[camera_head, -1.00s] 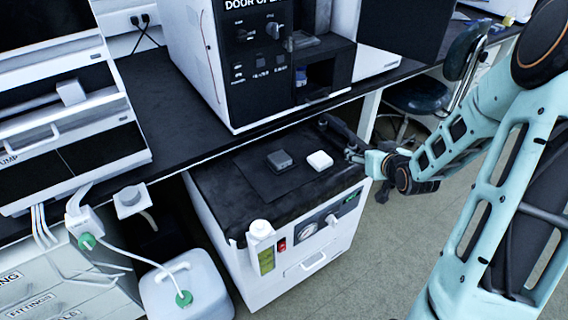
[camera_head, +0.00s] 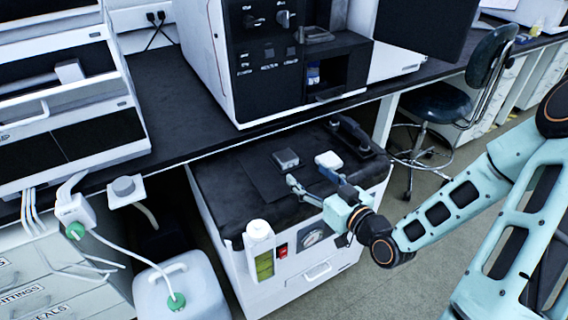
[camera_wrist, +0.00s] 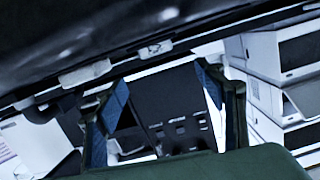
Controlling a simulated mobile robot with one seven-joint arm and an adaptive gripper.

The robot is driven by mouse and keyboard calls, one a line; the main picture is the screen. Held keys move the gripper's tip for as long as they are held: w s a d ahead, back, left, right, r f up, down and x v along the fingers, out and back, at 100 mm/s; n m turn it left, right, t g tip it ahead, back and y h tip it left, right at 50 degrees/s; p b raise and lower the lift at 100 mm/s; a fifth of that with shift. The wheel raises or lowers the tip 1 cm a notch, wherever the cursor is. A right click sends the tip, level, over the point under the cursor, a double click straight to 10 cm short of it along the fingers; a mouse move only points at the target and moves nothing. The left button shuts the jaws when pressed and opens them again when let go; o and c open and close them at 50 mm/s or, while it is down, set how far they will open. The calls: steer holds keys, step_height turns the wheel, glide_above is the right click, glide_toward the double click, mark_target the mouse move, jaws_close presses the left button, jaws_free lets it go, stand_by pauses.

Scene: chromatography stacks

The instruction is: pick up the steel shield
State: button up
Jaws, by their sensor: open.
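A small grey block with a metallic look, seemingly the steel shield (camera_head: 286,158), lies on a dark mat on top of the white floor unit. A white block (camera_head: 328,159) lies to its right. My gripper (camera_head: 308,177) is open, over the front part of the unit's top, in front of both blocks and apart from the grey one. One finger lies close to the white block in the picture; I cannot tell if they touch. In the wrist view my gripper (camera_wrist: 162,82) shows spread blue-padded fingers with nothing held. The grey block cannot be made out there.
The bench (camera_head: 178,105) edge and the black-and-white instrument (camera_head: 290,60) stand behind the unit. A dark handle-like object (camera_head: 350,135) lies at the unit's back right. A bottle (camera_head: 259,245) is at its front. A stool (camera_head: 435,105) stands right.

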mark_target(288, 158)
steer(key=shift+w+a+f+n+b, duration=0.2)
steer(key=shift+w+f+n+b, duration=0.1)
steer(key=shift+f, duration=0.2)
steer(key=b+x, duration=0.2)
steer(key=b, duration=0.1)
steer(key=shift+w+a+f, duration=0.15)
steer(key=shift+w, duration=0.05)
steer(key=x, duration=0.2)
steer(key=shift+w+a+b, duration=0.15)
steer(key=shift+w+b, duration=0.15)
steer(key=shift+w, duration=0.05)
steer(key=b+x, duration=0.1)
steer(key=x, duration=0.3)
steer(key=shift+w+a+b, duration=0.3)
steer(key=shift+w, duration=0.25)
steer(key=c, duration=1.4)
